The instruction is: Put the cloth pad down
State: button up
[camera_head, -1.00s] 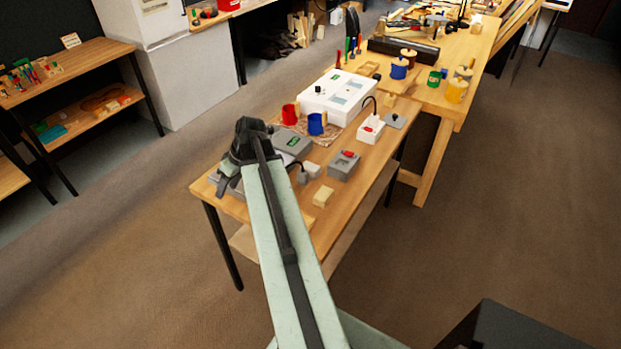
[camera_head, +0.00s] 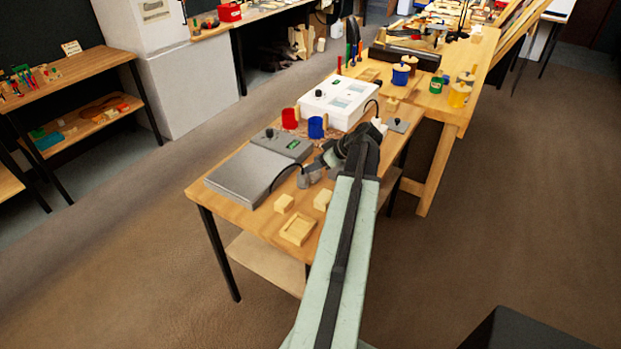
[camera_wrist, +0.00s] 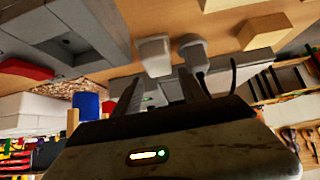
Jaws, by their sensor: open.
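My gripper (camera_head: 332,152) is over the near bench, by the middle of its right side. In the wrist view its two dark fingers (camera_wrist: 160,92) stand apart with nothing seen clamped between them. Two small rounded grey pieces (camera_wrist: 155,55) lie on the bench beyond the fingertips; similar grey shapes (camera_head: 311,177) show beside my gripper in the head view. I cannot tell whether either is the cloth pad. No other thing is clearly a cloth pad, and my arm hides part of the bench.
A flat grey device (camera_head: 250,168) with a cable lies at left. Small wooden blocks (camera_head: 284,203) and a recessed wooden tray (camera_head: 298,229) lie at the near end. A red mug (camera_head: 290,118), a blue mug (camera_head: 317,127) and a white box (camera_head: 338,100) stand farther back.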

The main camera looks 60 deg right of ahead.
jog(key=b+x, duration=0.3)
jog(key=x, duration=0.1)
jog(key=shift+f+b, duration=0.3)
jog(key=shift+f, duration=0.1)
jog(key=shift+w+f, duration=0.2)
jog(key=shift+w, duration=0.15)
jog(key=shift+r, duration=0.2)
grip_shut()
notch_tip(320, 180, up, 11)
jog(key=p, duration=1)
jog(key=shift+f+p, duration=0.2)
jog(key=shift+p, duration=0.15)
